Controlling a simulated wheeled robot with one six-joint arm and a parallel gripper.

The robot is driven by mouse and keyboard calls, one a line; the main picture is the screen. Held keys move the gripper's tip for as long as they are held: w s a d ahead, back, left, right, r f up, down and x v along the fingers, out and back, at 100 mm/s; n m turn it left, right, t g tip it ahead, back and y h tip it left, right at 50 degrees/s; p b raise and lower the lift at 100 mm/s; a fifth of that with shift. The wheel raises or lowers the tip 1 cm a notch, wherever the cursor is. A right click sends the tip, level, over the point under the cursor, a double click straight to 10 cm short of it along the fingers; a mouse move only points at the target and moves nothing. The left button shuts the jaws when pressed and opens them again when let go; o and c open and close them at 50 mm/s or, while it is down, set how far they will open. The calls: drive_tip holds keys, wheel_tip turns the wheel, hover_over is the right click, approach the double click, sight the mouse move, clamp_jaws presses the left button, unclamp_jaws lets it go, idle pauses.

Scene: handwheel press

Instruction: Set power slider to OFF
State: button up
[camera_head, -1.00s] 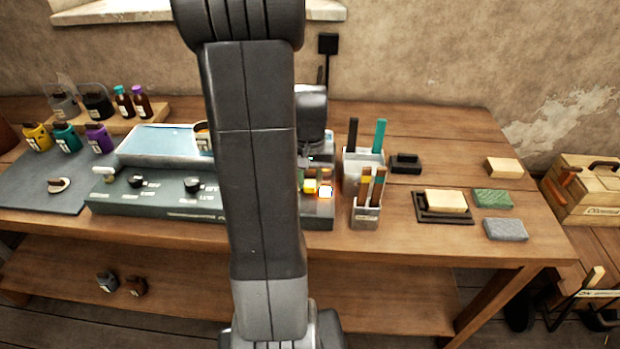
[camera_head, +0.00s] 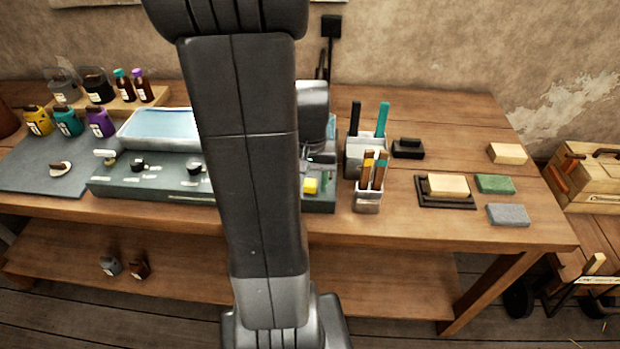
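The grey-green machine (camera_head: 150,187) stands on the wooden table, with a pale blue top, dark knobs and a light-coloured knob at its left. I cannot make out the power slider itself; my own arm covers the middle of the machine. My gripper (camera_head: 322,160) is a small dark shape with a greenish spot, just above the machine's right end. Its fingers are too small and hidden to tell whether they are open or shut, or touch anything.
Right of the machine stand a holder with brushes (camera_head: 367,200) and a pale holder (camera_head: 353,157) with dark and teal tools. A tan block on a black tray (camera_head: 472,203) and green and grey blocks lie farther right. Paint jars (camera_head: 98,124) stand at left.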

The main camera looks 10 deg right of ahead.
sight(310, 184)
wheel_tip(310, 184, up, 14)
drive_tip(key=shift+p, duration=0.35)
drive_tip(key=shift+f, duration=0.15)
idle(0.4)
wheel_tip(310, 184, down, 13)
drive_tip(key=shift+r+b, duration=0.1)
drive_tip(key=shift+b, duration=0.25)
drive_tip(key=shift+w+f, duration=0.15)
drive_tip(key=shift+f, duration=0.35)
drive_tip(key=shift+w+d, duration=0.1)
drive_tip(key=shift+w, duration=0.05)
drive_tip(key=shift+r, duration=0.15)
